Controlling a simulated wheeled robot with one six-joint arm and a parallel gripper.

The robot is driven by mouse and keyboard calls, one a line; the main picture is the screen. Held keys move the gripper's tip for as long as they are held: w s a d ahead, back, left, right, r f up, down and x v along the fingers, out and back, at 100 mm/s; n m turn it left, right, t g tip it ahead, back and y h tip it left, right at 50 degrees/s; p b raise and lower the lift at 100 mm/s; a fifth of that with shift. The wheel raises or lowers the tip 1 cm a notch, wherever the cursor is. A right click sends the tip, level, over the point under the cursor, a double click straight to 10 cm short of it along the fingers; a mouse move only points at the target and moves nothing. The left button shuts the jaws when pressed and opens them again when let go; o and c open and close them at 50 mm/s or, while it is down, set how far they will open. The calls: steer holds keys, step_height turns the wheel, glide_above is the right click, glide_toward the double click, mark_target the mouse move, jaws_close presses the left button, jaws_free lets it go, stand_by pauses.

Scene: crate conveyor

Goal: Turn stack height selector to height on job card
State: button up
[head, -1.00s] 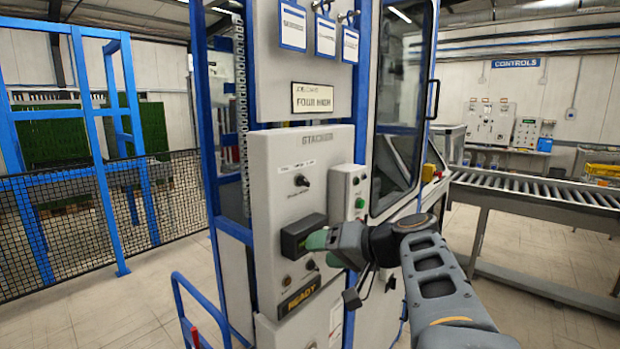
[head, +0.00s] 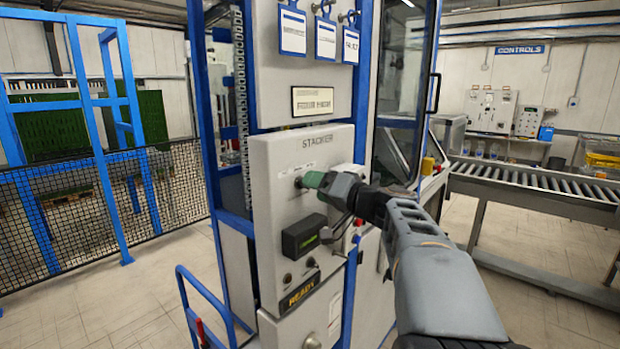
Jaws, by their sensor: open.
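The grey stacker panel (head: 270,165), labelled "STACKER", stands in front of me. The job card (head: 313,101) above it appears to read "FOUR HIGH", slightly blurred. The height selector (head: 298,182) is a small dark knob on the upper part of the panel, now mostly hidden behind my gripper. My gripper (head: 307,181), with greenish fingertips, is at the knob from the right, its jaws open. I cannot tell whether the fingertips are around the knob or touching it. The knob's pointer and scale are not readable.
A dark display box (head: 303,236) juts out below the gripper, above a "READY" sign (head: 301,289). Blue-edged tags (head: 325,38) hang above the card. A roller conveyor (head: 530,182) lies at right, and black mesh fencing (head: 90,210) at left. A blue handrail (head: 205,300) stands low in front.

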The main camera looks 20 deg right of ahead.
steer(key=shift+p+x, duration=0.4)
steer(key=shift+x, duration=1)
steer(key=shift+c, duration=0.2)
steer(key=c, duration=0.9)
